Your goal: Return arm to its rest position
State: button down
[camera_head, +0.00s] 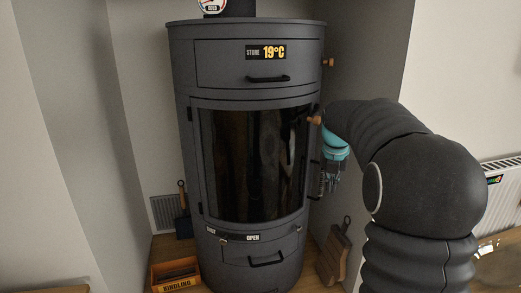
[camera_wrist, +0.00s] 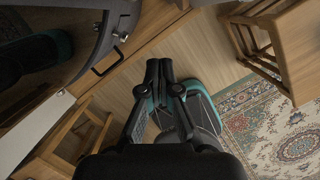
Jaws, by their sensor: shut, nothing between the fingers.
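My arm (camera_head: 425,170) bends over at the right of the head view, and its end hangs in front of the stove's right side. My gripper (camera_head: 326,186) points down there, small and partly blurred against the stove edge. In the wrist view my gripper (camera_wrist: 166,78) has its dark fingers close together at the tips, shut and empty. The dark round stove (camera_head: 182,130) has its glass door (camera_head: 254,165) closed. I cannot tell in the head view whether the gripper touches the stove.
A kindling box (camera_head: 176,275) and a small shovel (camera_head: 183,212) are left of the stove. A wooden board (camera_head: 333,252) leans at its right. A white radiator (camera_head: 500,200) is at far right. The wrist view shows wooden furniture (camera_wrist: 287,45), a patterned rug (camera_wrist: 290,130) and bare floor (camera_wrist: 205,55).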

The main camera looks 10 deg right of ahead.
jog(key=s+a+m+t, duration=0.1)
jog(key=s+a+m, duration=0.4)
jog(key=s+m, duration=0.5)
jog(key=s+a+f+m+t, duration=0.1)
jog(key=s+a+m, duration=0.3)
jog(key=s+m, duration=0.6)
jog(key=s+a+f+m+t+y, duration=0.1)
jog(key=s+a+m, duration=0.4)
jog(key=s+m, duration=0.5)
jog(key=shift+s+a, duration=0.35)
jog(key=shift+s, duration=0.85)
jog(key=shift+f, duration=0.15)
